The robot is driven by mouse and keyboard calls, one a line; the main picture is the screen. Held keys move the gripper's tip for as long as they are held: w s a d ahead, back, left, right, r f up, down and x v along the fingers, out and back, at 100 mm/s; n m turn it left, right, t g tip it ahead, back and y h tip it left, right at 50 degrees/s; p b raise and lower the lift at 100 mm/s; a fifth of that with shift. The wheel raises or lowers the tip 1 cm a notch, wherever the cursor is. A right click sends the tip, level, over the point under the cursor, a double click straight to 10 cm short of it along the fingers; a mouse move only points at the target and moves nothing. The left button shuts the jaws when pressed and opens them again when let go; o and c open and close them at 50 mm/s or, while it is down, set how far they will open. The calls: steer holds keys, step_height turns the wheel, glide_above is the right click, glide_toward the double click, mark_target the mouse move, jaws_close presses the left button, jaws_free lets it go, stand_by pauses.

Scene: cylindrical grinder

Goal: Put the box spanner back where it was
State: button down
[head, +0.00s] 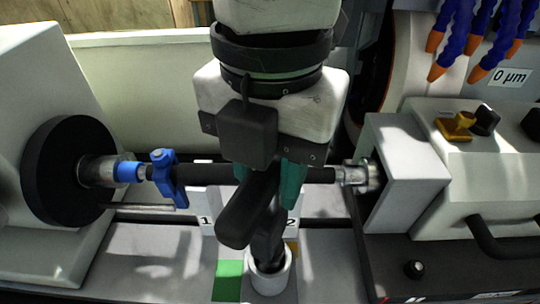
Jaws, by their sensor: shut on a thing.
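My gripper (268,190), a white body with teal fingers, points down in the middle of the head view. It is shut on the dark box spanner (267,243), whose upper part is partly hidden by the gripper. A thick black piece slants down to the left from between the fingers. The spanner's lower end is at the mouth of a round white holder (270,283) and seems to be inside its rim. How deep it sits cannot be seen.
A dark horizontal shaft (205,173) with a blue clamp (163,175) runs behind my gripper, between the black disc (62,170) and the right-hand grey block (408,160). A green square (228,279) lies left of the holder. Number plates 1 (206,221) and 2 (291,222) stand behind.

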steer(key=shift+f, duration=2.15)
steer(key=c, duration=0.8)
jaws_free()
step_height(320, 180, up, 12)
steer(key=shift+r, duration=0.15)
